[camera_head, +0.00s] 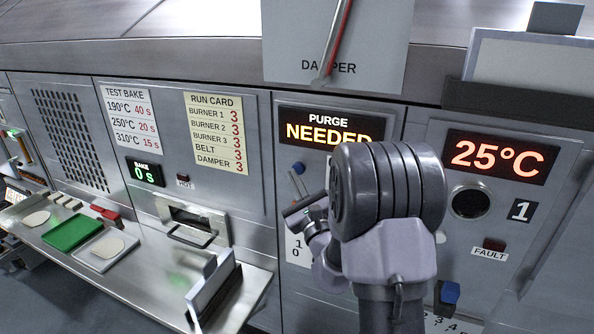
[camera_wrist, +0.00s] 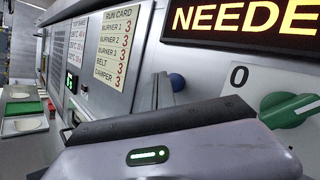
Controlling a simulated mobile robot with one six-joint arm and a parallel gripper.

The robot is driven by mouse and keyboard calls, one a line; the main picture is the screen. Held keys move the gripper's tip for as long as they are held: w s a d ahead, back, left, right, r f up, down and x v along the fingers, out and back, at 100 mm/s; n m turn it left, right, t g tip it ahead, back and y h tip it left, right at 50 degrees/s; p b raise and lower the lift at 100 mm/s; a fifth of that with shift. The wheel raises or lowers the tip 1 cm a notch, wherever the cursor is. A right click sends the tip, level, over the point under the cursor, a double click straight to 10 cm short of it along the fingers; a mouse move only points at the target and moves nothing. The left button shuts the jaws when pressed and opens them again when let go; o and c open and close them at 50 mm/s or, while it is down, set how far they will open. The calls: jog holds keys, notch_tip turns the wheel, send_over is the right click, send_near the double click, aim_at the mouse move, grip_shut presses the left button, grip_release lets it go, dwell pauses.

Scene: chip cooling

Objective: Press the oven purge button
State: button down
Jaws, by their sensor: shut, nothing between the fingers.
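The purge display (camera_head: 328,128) glows PURGE NEEDED on the grey panel; part of it also shows in the wrist view (camera_wrist: 243,20). A round blue button (camera_head: 298,168) sits just below its left side, with no label that I can read. In the wrist view the blue button (camera_wrist: 177,82) shows just beyond my fingertips. My gripper (camera_head: 297,184) is shut and empty, its fingers pointing toward the panel close below the button in the head view. I cannot tell whether they touch it. My wrist hides part of the panel to the right.
A green knob (camera_wrist: 290,108) marked 0 is right of my gripper in the wrist view. A drawer handle (camera_head: 191,236) and a shelf with a green pad (camera_head: 72,232) lie left. A 25°C display (camera_head: 500,156) and blue knob (camera_head: 450,292) are right. A damper lever (camera_head: 338,40) is above.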

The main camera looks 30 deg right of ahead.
jog(key=shift+w+d, duration=0.15)
jog(key=shift+d, duration=0.05)
jog(key=shift+w+d, duration=0.25)
jog(key=shift+d, duration=0.1)
dwell(0.7)
dwell(0.3)
jog(key=shift+s+a, duration=0.5)
jog(key=shift+a, duration=0.2)
jog(key=s+a+b, duration=0.1)
jog(key=a, duration=0.1)
jog(key=s+a+b, duration=0.1)
jog(key=s+a, duration=0.1)
dwell(0.8)
